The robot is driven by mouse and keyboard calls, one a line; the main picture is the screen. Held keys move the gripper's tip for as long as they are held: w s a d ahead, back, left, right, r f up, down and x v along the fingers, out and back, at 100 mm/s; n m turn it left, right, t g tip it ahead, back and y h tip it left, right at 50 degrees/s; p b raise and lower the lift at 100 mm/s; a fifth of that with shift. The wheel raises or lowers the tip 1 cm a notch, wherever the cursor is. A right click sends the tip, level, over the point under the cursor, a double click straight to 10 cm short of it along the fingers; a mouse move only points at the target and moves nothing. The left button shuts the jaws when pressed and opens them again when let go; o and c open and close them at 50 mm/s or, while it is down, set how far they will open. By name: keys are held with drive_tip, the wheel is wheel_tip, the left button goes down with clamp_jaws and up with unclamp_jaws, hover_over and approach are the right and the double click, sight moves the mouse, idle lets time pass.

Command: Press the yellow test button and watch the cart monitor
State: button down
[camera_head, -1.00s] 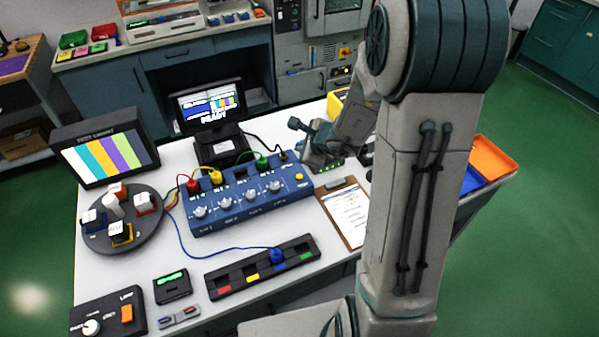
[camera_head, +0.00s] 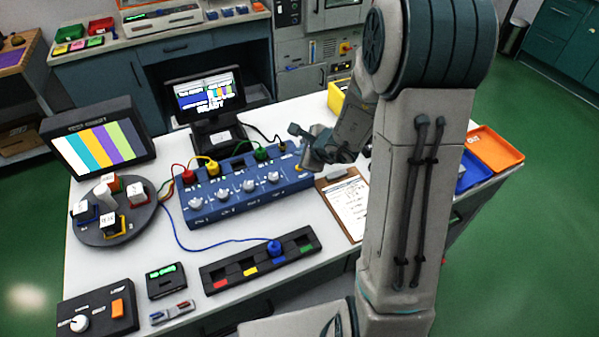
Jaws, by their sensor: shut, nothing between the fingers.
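The blue box (camera_head: 245,194) with several knobs lies mid-table. The yellow test button (camera_head: 299,168) is at its right end, mostly hidden by my gripper. My gripper (camera_head: 304,164) is shut and empty, right over that end; I cannot tell whether it touches the button. Two screens are lit, and I cannot tell which is the cart monitor. One screen (camera_head: 208,95) behind the box shows colour bars and text that looks like "READY". The other screen (camera_head: 101,145), at the left, shows wide colour bars.
Red, yellow and green plugs with cables rise from the box's back edge. A blue cable runs to a black strip (camera_head: 232,271) in front. A round tray (camera_head: 140,222) of small blocks stands at left. A clipboard (camera_head: 346,207) lies right of the box, near my arm.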

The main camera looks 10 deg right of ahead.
drive_tip(key=shift+f+b, duration=1.2)
drive_tip(key=shift+f, duration=0.2)
drive_tip(key=shift+f, duration=0.1)
idle(0.9)
drive_tip(key=shift+f+b, duration=0.35)
drive_tip(key=shift+b, duration=0.4)
drive_tip(key=shift+f+b, duration=0.4)
drive_tip(key=shift+b, duration=0.2)
idle(0.4)
idle(0.3)
drive_tip(key=shift+r+p, duration=0.6)
drive_tip(key=shift+r, duration=0.3)
drive_tip(key=shift+r, duration=0.1)
wheel_tip(320, 180, up, 5)
drive_tip(key=p, duration=0.3)
drive_tip(key=shift+p, duration=0.4)
